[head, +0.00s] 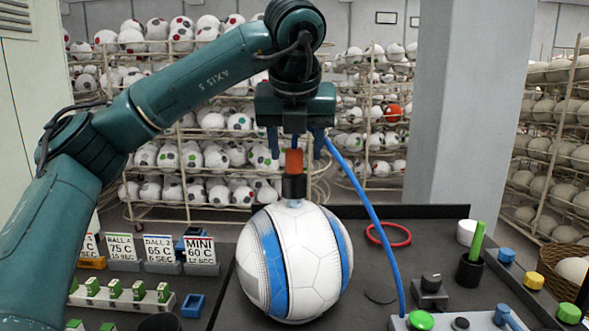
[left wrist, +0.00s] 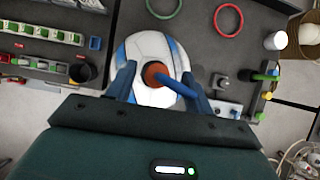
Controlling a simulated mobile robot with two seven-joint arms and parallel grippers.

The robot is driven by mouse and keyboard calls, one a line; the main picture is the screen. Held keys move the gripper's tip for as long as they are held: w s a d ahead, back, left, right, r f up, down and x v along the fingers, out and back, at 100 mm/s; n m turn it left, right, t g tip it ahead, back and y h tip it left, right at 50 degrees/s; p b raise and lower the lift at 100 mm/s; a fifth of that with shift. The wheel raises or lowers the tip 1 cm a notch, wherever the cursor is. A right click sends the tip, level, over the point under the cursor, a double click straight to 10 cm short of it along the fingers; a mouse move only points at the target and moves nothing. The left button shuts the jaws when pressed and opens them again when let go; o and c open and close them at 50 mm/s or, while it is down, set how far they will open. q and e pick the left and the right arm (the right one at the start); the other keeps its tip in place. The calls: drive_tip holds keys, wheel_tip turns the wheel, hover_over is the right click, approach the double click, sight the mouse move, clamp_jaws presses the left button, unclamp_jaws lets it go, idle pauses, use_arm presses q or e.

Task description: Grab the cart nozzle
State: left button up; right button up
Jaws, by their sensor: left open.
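The nozzle (head: 293,186), with an orange top and a black lower part, stands upright on top of a white and blue ball (head: 310,262). A blue hose (head: 382,235) runs from behind my gripper down to the right. My left gripper (head: 295,150) is open, pointing down, with its blue fingers on either side of the nozzle's orange top. In the left wrist view, the orange nozzle top (left wrist: 155,74) lies between the spread fingers (left wrist: 158,86), with a gap on each side. The hose bends away to the right there. My right gripper is in neither view.
The ball rests on a dark table (head: 235,310). A red ring (head: 388,235), a black cup (head: 469,270) with a green stick, and several coloured buttons lie to the right. Label cards (head: 160,248) and small blocks stand to the left. Ball racks fill the back.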

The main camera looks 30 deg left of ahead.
use_arm(q)
drive_tip(key=x, duration=0.2)
drive_tip(key=shift+w+a+f, duration=0.1)
drive_tip(key=shift+a+f, duration=0.1)
drive_tip(key=shift+a, duration=0.15)
drive_tip(key=shift+w+f, duration=0.15)
drive_tip(key=shift+f, duration=0.2)
drive_tip(key=shift+c, duration=0.2)
clamp_jaws()
drive_tip(key=shift+r, duration=0.1)
